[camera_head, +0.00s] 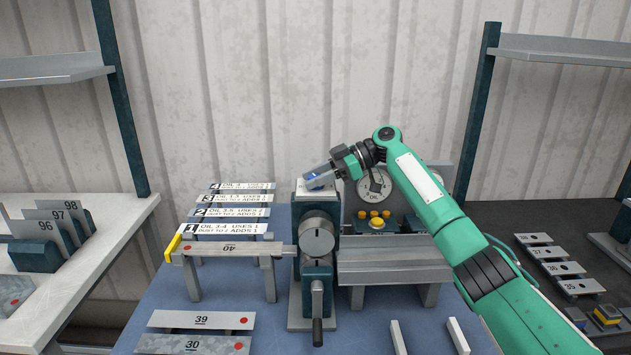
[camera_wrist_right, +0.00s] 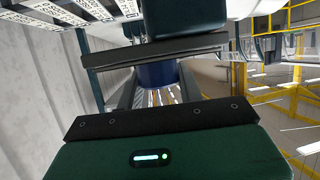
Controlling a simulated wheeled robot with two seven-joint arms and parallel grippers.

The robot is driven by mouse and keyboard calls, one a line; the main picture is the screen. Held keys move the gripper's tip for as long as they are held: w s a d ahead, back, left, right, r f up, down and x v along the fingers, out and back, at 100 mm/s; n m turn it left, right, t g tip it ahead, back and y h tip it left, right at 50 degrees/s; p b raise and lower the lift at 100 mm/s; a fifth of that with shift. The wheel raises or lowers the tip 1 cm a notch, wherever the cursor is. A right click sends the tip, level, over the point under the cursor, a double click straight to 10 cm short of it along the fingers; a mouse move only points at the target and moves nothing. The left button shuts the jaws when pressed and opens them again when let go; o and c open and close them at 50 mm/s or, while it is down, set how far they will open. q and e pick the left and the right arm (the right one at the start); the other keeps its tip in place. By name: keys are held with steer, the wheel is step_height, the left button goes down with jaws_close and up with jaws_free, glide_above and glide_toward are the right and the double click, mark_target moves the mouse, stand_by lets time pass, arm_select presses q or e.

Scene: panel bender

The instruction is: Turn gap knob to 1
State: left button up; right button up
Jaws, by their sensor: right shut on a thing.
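The panel bender (camera_head: 318,240) stands on the blue table, with a round grey dial on its front and a crank handle (camera_head: 317,300) hanging below. My right gripper (camera_head: 322,177) is at the top of the bender, shut on a blue knob (camera_head: 316,184). In the right wrist view, the blue knob (camera_wrist_right: 158,76) sits between the two dark finger pads of my gripper (camera_wrist_right: 157,78). The knob's marks and pointer are hidden, so its setting cannot be read. My left gripper is not in view.
Plate 40 (camera_head: 230,248) lies left of the bender. Instruction strips (camera_head: 228,229) stand behind it. Plates 39 (camera_head: 202,320) and 30 lie in front. Shelves flank both sides.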

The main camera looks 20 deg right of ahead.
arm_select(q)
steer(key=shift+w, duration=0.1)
arm_select(e)
steer(key=shift+f+n+g, duration=0.1)
steer(key=shift+n+g, duration=0.6)
steer(key=shift+g, duration=0.1)
steer(key=o, duration=1)
steer(key=shift+d, duration=0.1)
steer(key=shift+d, duration=0.2)
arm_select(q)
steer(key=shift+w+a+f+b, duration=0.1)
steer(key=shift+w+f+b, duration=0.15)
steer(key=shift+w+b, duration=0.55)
arm_select(e)
steer(key=v, duration=1.3)
